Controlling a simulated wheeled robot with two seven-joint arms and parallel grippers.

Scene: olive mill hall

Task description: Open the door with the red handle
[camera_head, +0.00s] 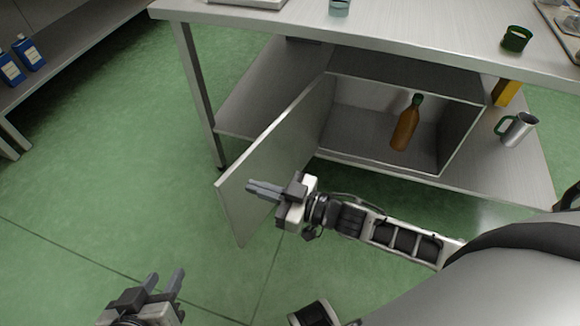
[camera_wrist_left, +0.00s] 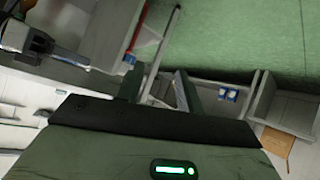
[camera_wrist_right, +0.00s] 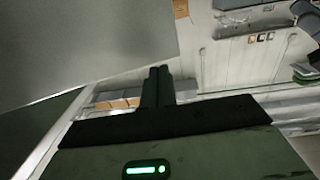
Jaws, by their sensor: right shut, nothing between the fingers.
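The grey metal door (camera_head: 275,150) stands wide open, swung out from the left side of the cabinet compartment (camera_head: 455,140) under the table. Its red handle does not show in the head view. A large grey panel, seemingly the door, fills the upper left of the right wrist view (camera_wrist_right: 90,50). My left gripper (camera_head: 164,281) is open and empty, low at the left, apart from the door.
An orange-brown bottle (camera_head: 405,125) with a green top is inside the compartment. A metal mug (camera_head: 518,130) and a yellow object (camera_head: 507,92) are on the lower shelf at right. A green ring-like item (camera_head: 516,38) is on the steel table (camera_head: 420,45). Green floor (camera_head: 100,170) is clear at left.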

